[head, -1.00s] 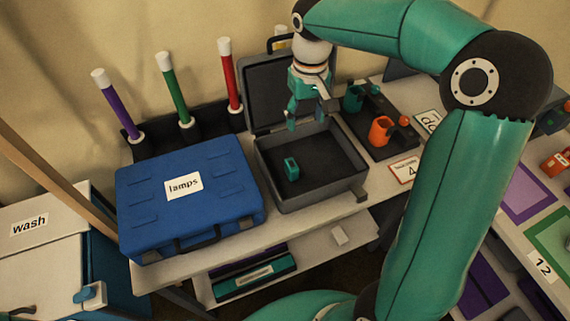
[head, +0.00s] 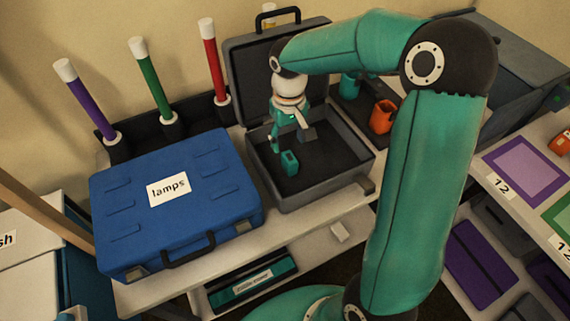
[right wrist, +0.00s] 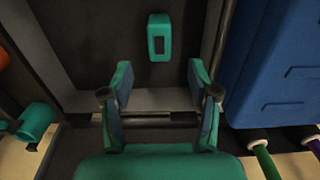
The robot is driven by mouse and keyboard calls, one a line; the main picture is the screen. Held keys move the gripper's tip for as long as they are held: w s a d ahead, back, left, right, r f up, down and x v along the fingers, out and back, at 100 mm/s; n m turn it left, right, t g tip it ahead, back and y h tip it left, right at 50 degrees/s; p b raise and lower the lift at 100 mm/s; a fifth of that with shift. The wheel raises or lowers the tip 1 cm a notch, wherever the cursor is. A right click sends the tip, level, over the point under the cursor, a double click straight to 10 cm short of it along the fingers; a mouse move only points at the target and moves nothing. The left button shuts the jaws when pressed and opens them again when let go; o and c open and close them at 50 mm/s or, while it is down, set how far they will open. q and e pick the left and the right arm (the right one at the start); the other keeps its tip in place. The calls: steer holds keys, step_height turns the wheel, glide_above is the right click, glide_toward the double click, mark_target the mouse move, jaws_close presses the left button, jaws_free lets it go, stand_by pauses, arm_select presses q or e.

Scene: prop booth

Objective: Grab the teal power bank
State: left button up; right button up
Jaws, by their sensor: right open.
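The teal power bank (head: 289,162), a small block with a dark panel, sits inside the open grey case (head: 322,188). In the right wrist view the power bank (right wrist: 159,20) is beyond my fingertips, roughly centred between them and apart from them. My right gripper (head: 287,140) is open and empty, reaching down into the case just behind the power bank. Its two spread teal fingers also show in the right wrist view (right wrist: 160,75). My left gripper is not in view.
The case's raised lid (head: 245,75) stands behind my right gripper. A closed blue lamps case (head: 215,215) is close on the left. Purple, green (head: 152,80) and red rods stand behind it. An orange cup (head: 382,116) is on the right.

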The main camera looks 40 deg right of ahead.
mark_target(288, 156)
steer(key=shift+s+a+f+p, duration=0.1)
steer(key=shift+f+p, duration=0.15)
steer(key=shift+f, duration=1.95)
steer(key=shift+s+f+p, duration=0.1)
steer(key=shift+f+p, duration=0.1)
steer(key=shift+f, duration=2)
jaws_close()
